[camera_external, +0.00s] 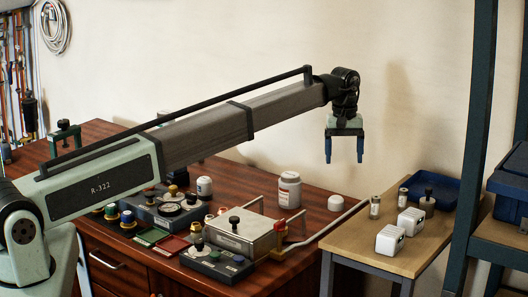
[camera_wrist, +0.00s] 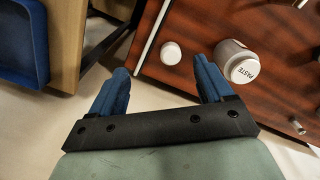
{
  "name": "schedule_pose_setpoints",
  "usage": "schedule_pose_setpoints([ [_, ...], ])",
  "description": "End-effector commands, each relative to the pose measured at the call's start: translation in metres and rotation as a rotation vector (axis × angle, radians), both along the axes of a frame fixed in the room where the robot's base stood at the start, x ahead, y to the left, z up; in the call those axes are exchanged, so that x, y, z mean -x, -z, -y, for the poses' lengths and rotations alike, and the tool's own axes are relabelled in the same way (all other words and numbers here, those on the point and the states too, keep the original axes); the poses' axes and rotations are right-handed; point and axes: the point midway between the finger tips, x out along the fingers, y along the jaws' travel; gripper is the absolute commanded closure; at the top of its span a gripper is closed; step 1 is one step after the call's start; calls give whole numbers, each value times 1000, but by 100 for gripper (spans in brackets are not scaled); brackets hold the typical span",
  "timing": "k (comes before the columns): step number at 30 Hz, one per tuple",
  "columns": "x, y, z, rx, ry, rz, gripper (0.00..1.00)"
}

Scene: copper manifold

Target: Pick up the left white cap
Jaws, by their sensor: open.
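A white cap (camera_external: 204,186) stands on the reddish-brown bench, left of the white paste jar (camera_external: 289,190) in the external view. A second white cap (camera_external: 336,202) lies right of the jar, near the bench's right end. The wrist view shows one white cap (camera_wrist: 171,53) beside the jar (camera_wrist: 236,62), and this matches the right-hand one. My gripper (camera_external: 344,158) has two blue fingers, open and empty, pointing down above the right end of the bench. In the wrist view my gripper (camera_wrist: 162,68) has its fingers spread, with the right-hand cap seen between them, apart from both.
A silver box (camera_external: 240,232) and a grey control panel (camera_external: 216,265) stand at the bench's front. A light wooden side table (camera_external: 350,232) holds white blocks (camera_external: 390,239), small cylinders and a blue tray (camera_external: 440,190). A dark post (camera_external: 478,140) rises at right.

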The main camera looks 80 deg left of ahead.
Motion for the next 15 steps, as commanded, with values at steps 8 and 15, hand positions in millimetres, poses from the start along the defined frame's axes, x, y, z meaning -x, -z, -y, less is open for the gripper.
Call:
schedule_pose_setpoints([
  [8,3,17,-47,-26,-184,-24,20],
  [15,4,35,-48,-27,-193,-25,20],
])
